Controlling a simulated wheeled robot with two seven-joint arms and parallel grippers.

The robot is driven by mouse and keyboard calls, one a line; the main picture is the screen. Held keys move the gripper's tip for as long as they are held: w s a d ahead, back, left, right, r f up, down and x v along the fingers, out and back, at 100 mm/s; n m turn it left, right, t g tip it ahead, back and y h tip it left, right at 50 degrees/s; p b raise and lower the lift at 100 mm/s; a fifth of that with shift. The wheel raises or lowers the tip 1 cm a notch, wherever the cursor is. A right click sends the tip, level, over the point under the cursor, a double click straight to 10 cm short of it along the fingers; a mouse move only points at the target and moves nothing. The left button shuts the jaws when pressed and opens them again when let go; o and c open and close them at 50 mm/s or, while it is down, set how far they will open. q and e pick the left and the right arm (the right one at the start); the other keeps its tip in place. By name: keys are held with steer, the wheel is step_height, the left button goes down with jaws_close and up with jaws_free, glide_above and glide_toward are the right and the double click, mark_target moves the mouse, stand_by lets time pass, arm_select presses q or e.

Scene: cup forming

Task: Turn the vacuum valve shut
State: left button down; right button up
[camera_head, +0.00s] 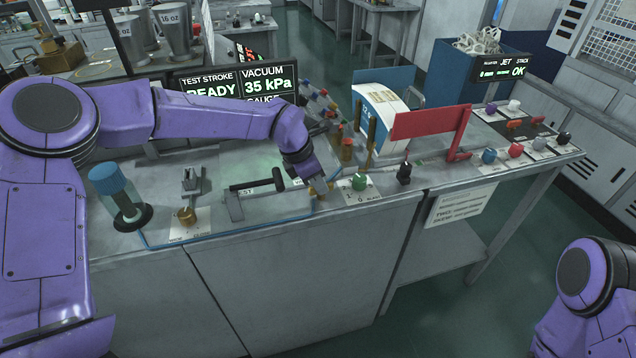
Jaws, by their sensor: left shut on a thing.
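My left gripper (318,188) reaches down from the left arm to the front edge of the bench, just left of a green knob (359,182) on a white card. It is shut on a small brass-coloured part, which I take to be the vacuum valve (322,191). The gripper hides most of that part, so its turn angle cannot be told. The display (268,84) behind reads VACUUM 35 kPa. My right gripper is out of view; only part of the right arm shows at lower right.
A black bar handle (254,185) stands left of the gripper. A brass knob (187,215) and a blue-topped cylinder (118,190) stand further left. Right are a black knob (404,173), a red frame (432,121) and several coloured knobs. The floor in front is clear.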

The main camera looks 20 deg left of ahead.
arm_select(q)
steer(key=n+b, duration=0.2)
steer(key=n+t+y+b, duration=0.1)
steer(key=n+b, duration=0.1)
steer(key=b, duration=0.1)
steer(key=shift+s+d+f, duration=0.15)
steer(key=shift+f, duration=0.25)
steer(key=n+y+b, duration=0.1)
steer(key=n+b, duration=0.1)
steer(key=n+y+b, duration=0.1)
steer(key=n, duration=0.2)
steer(key=shift+d+t+b, duration=0.1)
steer(key=shift+t+b, duration=0.2)
steer(key=shift+b, duration=0.1)
steer(key=n+y+b, duration=0.1)
steer(key=n, duration=0.1)
steer(key=n+b, duration=0.1)
steer(key=n, duration=0.1)
steer(key=shift+d+r+y+b, duration=0.15)
steer(key=shift+y+b, duration=0.15)
steer(key=shift+y, duration=0.1)
steer(key=shift+d+r+n+g+y+b, duration=0.1)
steer(key=shift+n+g+y+b, duration=0.2)
steer(key=shift+n, duration=0.75)
steer(key=shift+n+g+y+b, duration=0.1)
steer(key=shift+n+y+b, duration=0.25)
steer(key=shift+n, duration=0.7)
steer(key=c, duration=1.1)
jaws_free()
steer(key=shift+c, duration=0.2)
